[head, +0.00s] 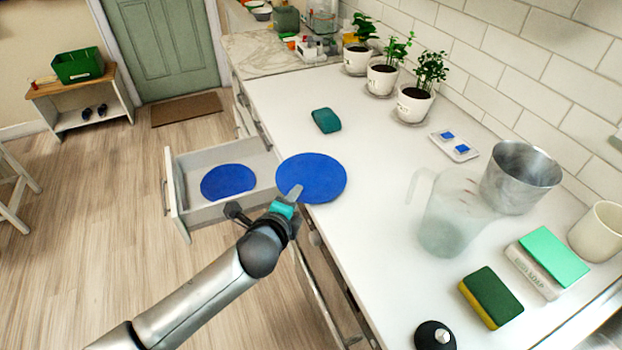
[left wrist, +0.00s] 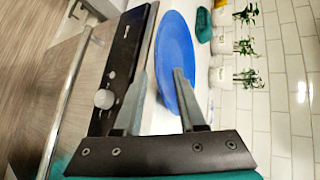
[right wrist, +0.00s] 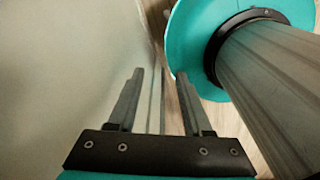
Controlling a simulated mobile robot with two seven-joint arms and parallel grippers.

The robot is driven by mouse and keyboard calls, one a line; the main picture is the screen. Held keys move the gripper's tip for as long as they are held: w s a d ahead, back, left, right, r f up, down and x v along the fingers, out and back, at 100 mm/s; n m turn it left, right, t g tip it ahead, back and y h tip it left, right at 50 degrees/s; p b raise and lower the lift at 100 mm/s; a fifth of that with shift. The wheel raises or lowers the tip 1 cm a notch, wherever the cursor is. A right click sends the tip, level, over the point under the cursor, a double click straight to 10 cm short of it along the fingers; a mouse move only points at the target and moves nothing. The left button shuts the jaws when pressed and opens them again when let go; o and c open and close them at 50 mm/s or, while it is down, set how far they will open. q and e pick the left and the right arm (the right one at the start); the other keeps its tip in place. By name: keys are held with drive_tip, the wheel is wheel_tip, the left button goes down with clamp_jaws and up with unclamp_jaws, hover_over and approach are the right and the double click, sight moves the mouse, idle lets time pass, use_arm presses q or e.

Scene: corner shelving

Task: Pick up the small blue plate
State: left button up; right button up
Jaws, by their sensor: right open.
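A blue round plate (head: 312,175) lies at the left edge of the white counter, partly over the open drawer side. A second blue disc (head: 228,181) lies in the open drawer (head: 180,197). Which is smaller is hard to judge. My left gripper (head: 291,196) is at the near rim of the counter plate. In the left wrist view, its fingers stand apart at the plate (left wrist: 176,60), one finger overlapping the plate's face and the other beside its edge; contact cannot be told. My right gripper (right wrist: 160,85) is open and empty beside a pale surface.
A teal block (head: 326,120) lies behind the plate. A clear pitcher (head: 455,215), metal cup (head: 520,178), sponge (head: 491,297) and soap box (head: 547,258) stand to the right. Potted plants (head: 414,102) line the wall. The middle of the counter is clear.

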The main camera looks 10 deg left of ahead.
use_arm(q)
clamp_jaws()
idle(1.3)
